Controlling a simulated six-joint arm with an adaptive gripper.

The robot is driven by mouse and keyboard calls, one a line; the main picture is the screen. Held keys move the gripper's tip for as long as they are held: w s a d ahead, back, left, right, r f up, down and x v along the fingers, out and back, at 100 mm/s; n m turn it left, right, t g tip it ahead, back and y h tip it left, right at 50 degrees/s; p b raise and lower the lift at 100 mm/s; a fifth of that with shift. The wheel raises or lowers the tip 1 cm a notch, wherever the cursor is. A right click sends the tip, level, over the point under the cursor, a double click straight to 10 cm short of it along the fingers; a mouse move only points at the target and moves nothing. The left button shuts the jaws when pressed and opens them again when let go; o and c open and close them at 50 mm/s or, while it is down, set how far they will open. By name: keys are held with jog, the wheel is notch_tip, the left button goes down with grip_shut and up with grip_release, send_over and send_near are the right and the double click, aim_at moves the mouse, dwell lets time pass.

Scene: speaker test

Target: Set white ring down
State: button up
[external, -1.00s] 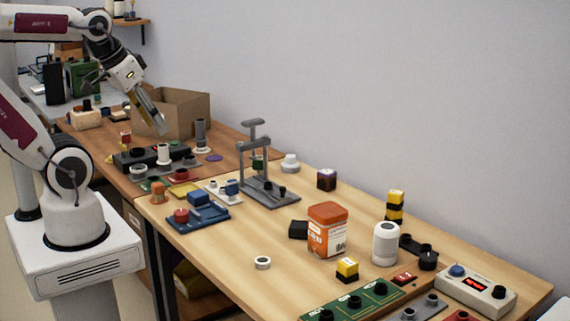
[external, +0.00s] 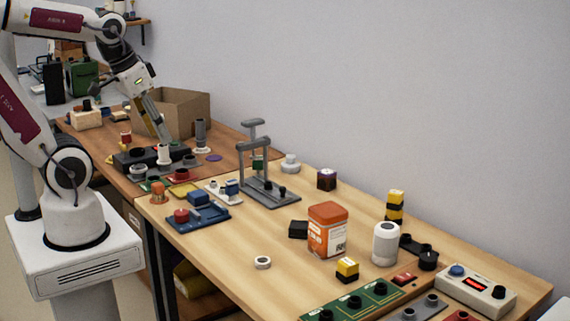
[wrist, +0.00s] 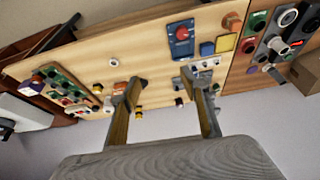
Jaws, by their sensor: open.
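A small white ring (external: 262,262) with a dark centre lies flat on the light wood table, left of the orange-and-white canister. A small white round thing, likely the same ring (wrist: 113,62), shows on the table in the wrist view. My gripper (external: 163,137) is well away from it, over the darker table at the back left, with its fingers pointing down near a white cylinder (external: 163,154). In the wrist view my gripper (wrist: 161,78) has its fingers spread, with nothing between them.
An orange-and-white canister (external: 328,230), a white cylinder (external: 385,243) and a grey press stand (external: 268,190) rise from the light table. A cardboard box (external: 185,110) stands behind my gripper. The wood around the ring is clear.

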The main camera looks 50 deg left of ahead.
jog(key=w+d+f+n+g+h, duration=0.2)
jog(key=w+d+f+n, duration=0.5)
jog(key=f, duration=0.3)
jog(key=w+d+f+n+g+h, duration=0.2)
jog(key=w+d+f+n+g, duration=0.1)
jog(key=w+d+f+n, duration=0.4)
notch_tip(320, 180, down, 4)
jog(key=w+d, duration=0.1)
jog(key=d, duration=0.1)
jog(key=shift+d+r+n+g, duration=0.25)
jog(key=shift+d+n+g, duration=0.05)
jog(key=shift+d+n, duration=0.1)
dwell(0.4)
jog(key=shift+x, duration=1.35)
jog(key=shift+w+x, duration=0.15)
jog(key=shift+x, duration=1.15)
jog(key=shift+w+x, duration=0.1)
jog(key=shift+x, duration=1.2)
